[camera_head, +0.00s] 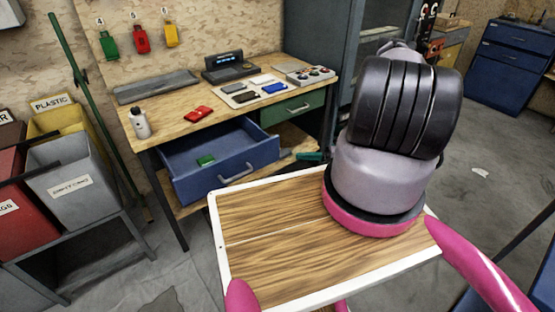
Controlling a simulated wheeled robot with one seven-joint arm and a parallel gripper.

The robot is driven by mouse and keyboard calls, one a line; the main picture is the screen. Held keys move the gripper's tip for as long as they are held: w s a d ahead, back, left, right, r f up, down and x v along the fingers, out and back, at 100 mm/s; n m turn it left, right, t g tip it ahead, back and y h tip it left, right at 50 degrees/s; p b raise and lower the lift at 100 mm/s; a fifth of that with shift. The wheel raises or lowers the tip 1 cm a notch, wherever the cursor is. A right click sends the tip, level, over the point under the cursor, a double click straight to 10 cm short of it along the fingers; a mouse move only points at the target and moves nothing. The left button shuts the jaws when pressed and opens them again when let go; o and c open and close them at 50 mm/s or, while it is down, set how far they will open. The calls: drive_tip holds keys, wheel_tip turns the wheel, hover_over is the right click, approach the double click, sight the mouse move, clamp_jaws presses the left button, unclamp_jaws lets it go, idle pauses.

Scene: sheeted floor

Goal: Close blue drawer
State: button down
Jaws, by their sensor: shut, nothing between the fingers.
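The blue drawer (226,169) is pulled well out from under the left part of the wooden workbench (160,117). Its silver handle (236,173) is on the front panel, facing me. A small green item (205,160) lies inside the drawer. My gripper is not in view; only part of my arm shows, rising at the right of the picture, apart from the drawer.
A closed green drawer (292,107) is to the right. Red, white and blue items and a bottle (139,122) stand on the bench. A grey bin (62,180) stands left. Open floor lies before the bench's left leg.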

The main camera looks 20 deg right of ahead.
wheel_tip(320, 180, down, 3)
drive_tip(key=s+m+t, duration=0.1)
drive_tip(key=s+m, duration=0.1)
approach(263, 156)
drive_tip(key=s+a, duration=0.2)
drive_tip(key=a, duration=0.2)
drive_tip(key=w, duration=0.3)
drive_tip(key=shift+w+a+f, duration=0.1)
drive_tip(key=shift+w+a, duration=0.15)
drive_tip(key=shift+a, duration=0.15)
drive_tip(key=shift+w+a, duration=0.15)
drive_tip(key=shift+w, duration=0.3)
